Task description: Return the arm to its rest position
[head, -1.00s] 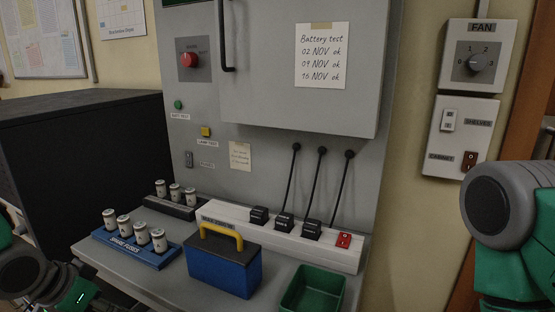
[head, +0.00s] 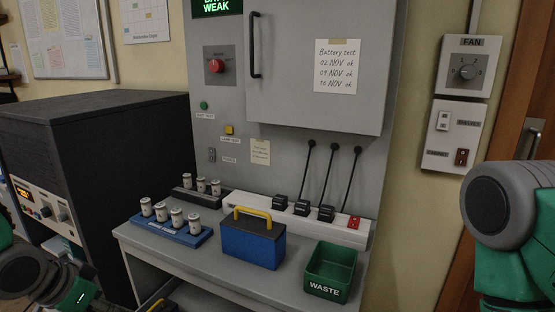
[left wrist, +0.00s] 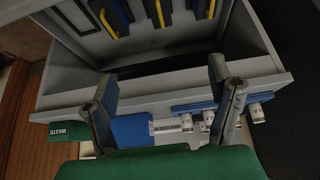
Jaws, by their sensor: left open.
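My left arm (head: 45,276) enters the head view at the lower left, in front of the dark cabinet; its gripper jaws are not visible there. In the left wrist view my left gripper (left wrist: 162,72) is open, its two fingers spread, with nothing between them. Beyond the fingers are the console's worktop edge and the open shelf under it. My right arm (head: 505,225) is raised at the right edge of the head view; its gripper is out of view.
On the worktop stand a blue fuse rack (head: 168,233) with several fuses, a blue case (head: 252,245) with a yellow handle and a green waste bin (head: 330,273). A dark cabinet (head: 95,135) stands left. Cases with yellow handles (left wrist: 112,22) are in the shelf below.

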